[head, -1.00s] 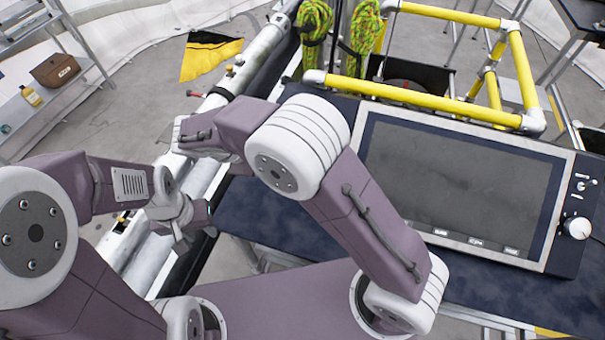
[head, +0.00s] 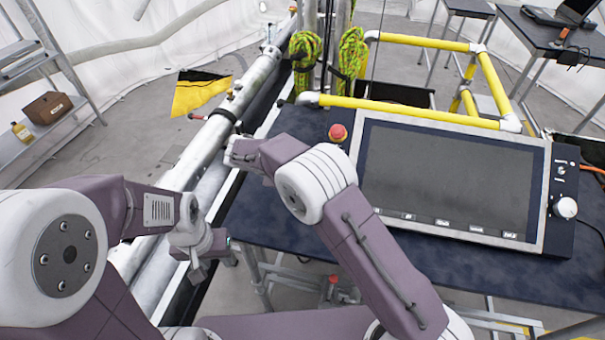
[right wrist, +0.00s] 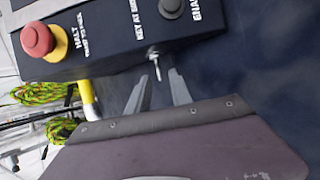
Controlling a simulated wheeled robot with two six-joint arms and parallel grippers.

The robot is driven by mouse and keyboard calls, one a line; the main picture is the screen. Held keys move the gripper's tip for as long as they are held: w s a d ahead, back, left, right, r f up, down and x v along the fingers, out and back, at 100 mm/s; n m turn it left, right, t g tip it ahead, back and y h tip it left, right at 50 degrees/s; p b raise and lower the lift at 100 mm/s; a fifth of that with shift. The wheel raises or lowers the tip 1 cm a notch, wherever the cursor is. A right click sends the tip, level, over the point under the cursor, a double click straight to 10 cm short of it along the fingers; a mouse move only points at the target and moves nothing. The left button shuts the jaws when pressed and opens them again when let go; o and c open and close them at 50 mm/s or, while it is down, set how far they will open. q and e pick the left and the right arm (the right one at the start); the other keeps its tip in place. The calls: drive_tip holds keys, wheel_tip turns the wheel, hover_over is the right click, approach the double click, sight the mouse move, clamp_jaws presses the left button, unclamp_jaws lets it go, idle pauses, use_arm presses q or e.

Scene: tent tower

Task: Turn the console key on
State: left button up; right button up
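The console (head: 450,180) is a flat grey-framed panel with a large dark screen on a dark blue table. In the right wrist view, a small silver key (right wrist: 155,64) sticks out of the side of the black console body (right wrist: 125,40). My right gripper (right wrist: 159,75) is open, with its fingertips on either side of the key's outer end and gaps visible between.
A red halt button (head: 338,132) sits at the console's left; it also shows in the right wrist view (right wrist: 37,40). A white knob (head: 565,207) is at its right. Yellow rails (head: 410,110) and coiled ropes (head: 304,55) stand behind. A pale pipe (head: 218,125) runs left of the table.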

drive_tip(key=shift+x, duration=1.15)
drive_tip(key=shift+w, duration=0.1)
drive_tip(key=shift+a+r, duration=0.1)
drive_tip(key=c, duration=0.6)
clamp_jaws()
